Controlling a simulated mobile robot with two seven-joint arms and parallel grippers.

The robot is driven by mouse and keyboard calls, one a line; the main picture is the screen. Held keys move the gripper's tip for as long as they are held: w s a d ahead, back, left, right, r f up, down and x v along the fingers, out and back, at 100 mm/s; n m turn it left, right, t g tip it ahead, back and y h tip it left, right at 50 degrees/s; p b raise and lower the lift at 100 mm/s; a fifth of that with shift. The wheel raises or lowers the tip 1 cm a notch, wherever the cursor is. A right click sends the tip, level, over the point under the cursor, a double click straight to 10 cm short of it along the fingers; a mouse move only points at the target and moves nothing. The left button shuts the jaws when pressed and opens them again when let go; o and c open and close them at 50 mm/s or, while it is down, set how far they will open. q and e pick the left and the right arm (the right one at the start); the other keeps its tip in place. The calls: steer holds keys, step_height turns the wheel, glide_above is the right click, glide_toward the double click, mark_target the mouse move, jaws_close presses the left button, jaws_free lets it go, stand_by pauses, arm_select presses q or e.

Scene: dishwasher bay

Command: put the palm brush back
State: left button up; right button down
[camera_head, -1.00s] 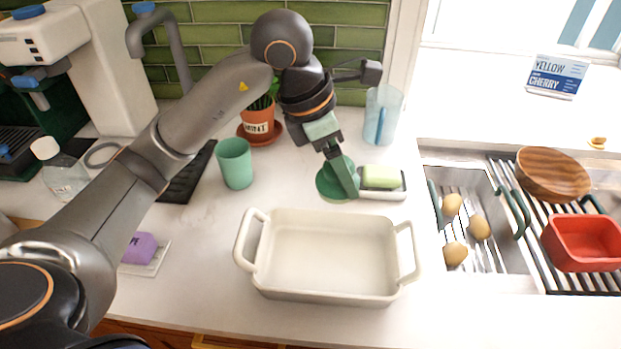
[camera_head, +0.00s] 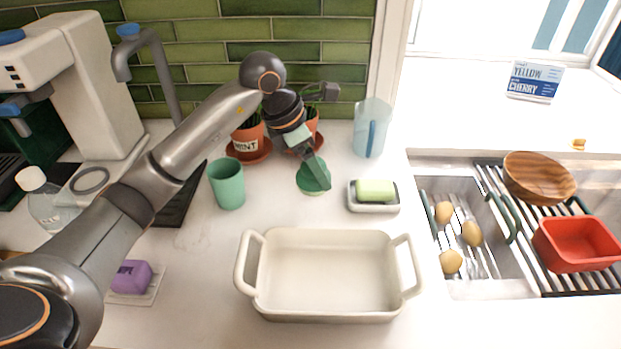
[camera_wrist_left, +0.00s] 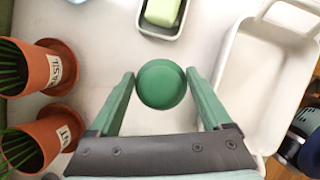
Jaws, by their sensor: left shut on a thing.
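The palm brush (camera_head: 313,178) has a round green top and a pale underside. It is at the back of the counter, left of the soap dish, low over or on the surface; I cannot tell if it touches. In the left wrist view the round green top of the brush (camera_wrist_left: 161,85) lies between the fingertips. My left gripper (camera_head: 315,166) is shut on the brush, pointing down at it; its two fingers also show in the wrist view. My right gripper is not in view.
A soap dish (camera_head: 372,208) with green soap stands right of the brush. Potted herbs (camera_head: 247,140) stand behind, a green cup (camera_head: 227,184) left, a blue-handled pitcher (camera_head: 371,128) back right. A white baking dish (camera_head: 325,312) fills the front; the sink (camera_head: 480,285) is right.

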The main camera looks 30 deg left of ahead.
arm_select(q)
steer(key=f, duration=0.1)
steer(key=w+a+f, duration=0.2)
steer(key=shift+f, duration=0.15)
steer(key=shift+w+a+f+p, duration=0.1)
steer(key=shift+f+p, duration=0.15)
steer(key=shift+f, duration=0.7)
steer(key=shift+w+a+f+p, duration=0.1)
steer(key=shift+f+p, duration=0.15)
steer(key=shift+f, duration=0.65)
steer(key=shift+f, duration=0.2)
steer(key=o, duration=1)
steer(key=shift+r, duration=0.1)
steer(key=shift+r, duration=0.2)
steer(key=v, duration=1.2)
steer(key=shift+b, duration=0.3)
